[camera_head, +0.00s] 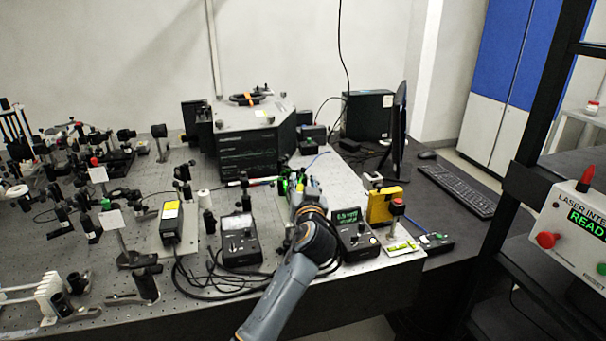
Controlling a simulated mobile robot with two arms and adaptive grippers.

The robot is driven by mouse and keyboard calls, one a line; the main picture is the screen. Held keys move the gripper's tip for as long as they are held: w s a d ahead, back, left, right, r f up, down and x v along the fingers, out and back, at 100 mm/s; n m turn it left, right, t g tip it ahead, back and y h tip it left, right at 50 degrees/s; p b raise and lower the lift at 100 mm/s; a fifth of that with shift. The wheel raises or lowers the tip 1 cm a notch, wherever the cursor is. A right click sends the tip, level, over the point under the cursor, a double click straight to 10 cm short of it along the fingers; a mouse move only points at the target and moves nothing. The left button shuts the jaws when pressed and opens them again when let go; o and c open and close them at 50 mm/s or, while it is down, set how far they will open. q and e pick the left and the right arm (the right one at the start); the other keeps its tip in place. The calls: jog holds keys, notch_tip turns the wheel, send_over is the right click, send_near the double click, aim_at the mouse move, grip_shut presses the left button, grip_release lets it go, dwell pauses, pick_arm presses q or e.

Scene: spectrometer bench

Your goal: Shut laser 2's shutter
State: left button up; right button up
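The arm with my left gripper (300,184) comes up from the bottom middle, and the gripper is over the optical table's (190,313) right part. Its fingers are small and partly hidden behind my wrist, so I cannot tell whether they are open or shut. Green and yellow parts show around the fingers; I cannot tell whether they touch. A black box with a yellow label (172,222) stands left of the gripper and may be a laser. I cannot make out which laser is number 2, or its shutter. My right gripper is not in view.
A dial meter (240,240) and a green-display meter (355,235) flank my arm. A spectrometer-like box (250,140) is behind. Cables lie in front; optics crowd the left. A laser interlock panel (572,235) is far right.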

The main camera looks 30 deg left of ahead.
aim_at(303, 173)
pick_arm(q)
jog(key=x, duration=0.2)
jog(key=shift+w+a+r, duration=0.1)
jog(key=shift+w+a, duration=0.1)
jog(key=shift+w, duration=0.1)
jog(key=shift+w+a, duration=0.1)
grip_shut()
jog(key=n+b, duration=0.1)
jog(key=b, duration=0.2)
jog(key=shift+a+f, duration=0.15)
jog(key=shift+f, duration=0.25)
jog(key=shift+s+a+r+n+b, duration=0.1)
jog(key=shift+s+r+n+b, duration=0.2)
jog(key=shift+n+b, duration=0.4)
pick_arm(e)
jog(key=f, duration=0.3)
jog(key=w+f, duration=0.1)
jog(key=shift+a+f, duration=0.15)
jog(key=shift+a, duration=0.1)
